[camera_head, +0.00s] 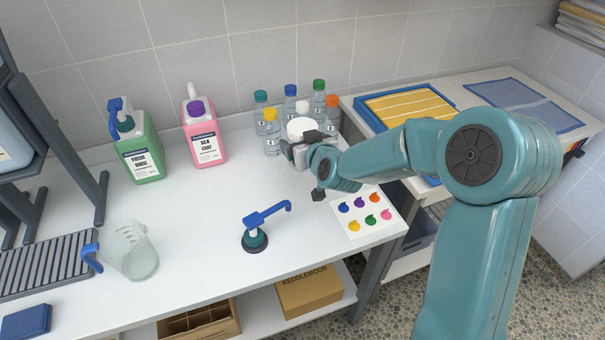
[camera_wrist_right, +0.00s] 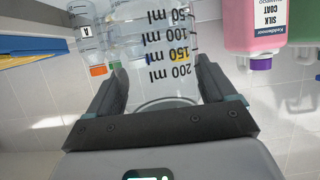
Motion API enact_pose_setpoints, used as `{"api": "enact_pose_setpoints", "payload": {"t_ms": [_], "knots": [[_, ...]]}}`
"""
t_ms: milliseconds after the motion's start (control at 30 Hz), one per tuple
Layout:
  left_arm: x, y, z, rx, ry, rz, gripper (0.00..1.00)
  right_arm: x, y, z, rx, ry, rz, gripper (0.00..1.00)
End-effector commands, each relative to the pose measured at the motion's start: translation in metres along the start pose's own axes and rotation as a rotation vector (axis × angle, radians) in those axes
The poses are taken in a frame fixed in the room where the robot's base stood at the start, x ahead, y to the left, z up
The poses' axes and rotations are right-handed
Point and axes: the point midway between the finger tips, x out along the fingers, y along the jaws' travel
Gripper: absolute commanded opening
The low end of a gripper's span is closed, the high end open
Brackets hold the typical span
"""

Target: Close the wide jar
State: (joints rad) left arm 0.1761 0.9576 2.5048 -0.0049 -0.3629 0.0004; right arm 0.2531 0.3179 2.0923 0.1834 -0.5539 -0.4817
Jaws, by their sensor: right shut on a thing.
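In the right wrist view the two fingers (camera_wrist_right: 160,85) are shut on a clear graduated container (camera_wrist_right: 165,40) marked 50 to 200 ml. The picture there is upside down, and the grip is near the container's rim. Whether this container is the wide jar, and whether the white top is a lid, I cannot tell. No separate loose lid is clear to see. My left gripper is not in view.
Several small capped bottles (camera_head: 271,135) stand close behind my gripper. A green jug (camera_head: 140,155) and a pink jug (camera_head: 204,140) stand left. A blue pump (camera_head: 257,236), a clear jug (camera_head: 133,255) and a colour-spot card (camera_head: 365,214) are in front.

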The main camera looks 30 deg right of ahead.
Motion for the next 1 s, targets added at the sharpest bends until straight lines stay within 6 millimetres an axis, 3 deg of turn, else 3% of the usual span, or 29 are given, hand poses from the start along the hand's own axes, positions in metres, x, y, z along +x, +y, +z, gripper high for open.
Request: {"api": "enact_pose_setpoints", "payload": {"t_ms": [33, 200, 600, 833, 1000], "knots": [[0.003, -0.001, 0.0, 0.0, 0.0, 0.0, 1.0, 0.006, 0.001, 0.013, 0.0, -0.004, 0.001, 0.0], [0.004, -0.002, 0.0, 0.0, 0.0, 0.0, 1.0, 0.016, 0.001, 0.035, 0.0, 0.0, 0.001, 0.0], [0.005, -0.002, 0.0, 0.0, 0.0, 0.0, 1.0, 0.019, 0.0, 0.041, -0.001, 0.002, 0.001, 0.0], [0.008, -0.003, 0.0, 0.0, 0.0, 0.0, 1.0, 0.032, 0.001, 0.073, 0.0, -0.002, 0.001, 0.0], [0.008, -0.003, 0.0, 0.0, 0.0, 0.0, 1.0, 0.034, 0.0, 0.079, 0.0, 0.003, 0.0, 0.0]]}}
